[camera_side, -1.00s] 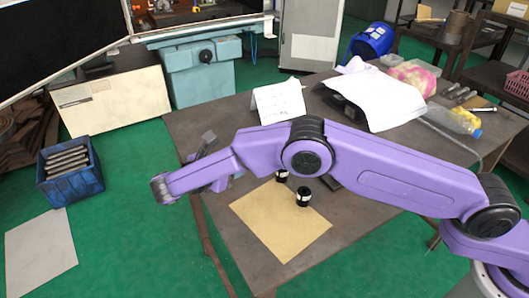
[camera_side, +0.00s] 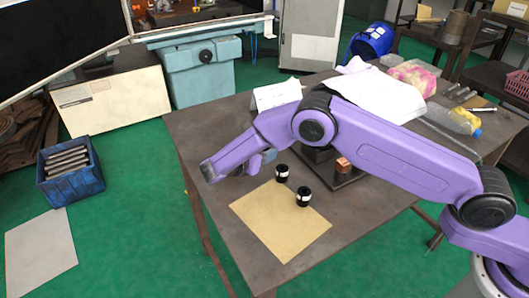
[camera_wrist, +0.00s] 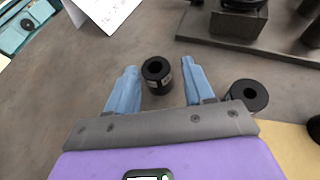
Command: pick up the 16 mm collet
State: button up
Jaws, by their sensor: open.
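A black, hollow collet (camera_wrist: 157,74) with a small white label stands on the bare table in the wrist view, in line with the gap between my fingers. The arm hides it in the side view. A second black collet (camera_wrist: 249,95) stands right of my right finger and shows in the side view (camera_side: 282,172) at the tan sheet's edge. A third (camera_side: 304,196) stands on the sheet, cut off at the wrist view's right edge (camera_wrist: 315,125). I cannot read the labels to tell which is 16 mm. My gripper (camera_wrist: 159,72) is open with blue fingers; its height above the collet is unclear.
The tan sheet (camera_side: 278,230) lies at the table's front. A dark fixture plate (camera_wrist: 250,50) with upright parts, one copper-coloured block (camera_side: 343,165), stands to the right. A white card (camera_wrist: 105,10) stands behind. Bare table lies at the left.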

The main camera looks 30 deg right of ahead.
aim_at(265, 150)
jog(key=x, duration=0.4)
jog(key=shift+w+d, duration=0.1)
jog(key=shift+d, duration=0.15)
jog(key=c, duration=0.9)
jog(key=shift+r, duration=0.1)
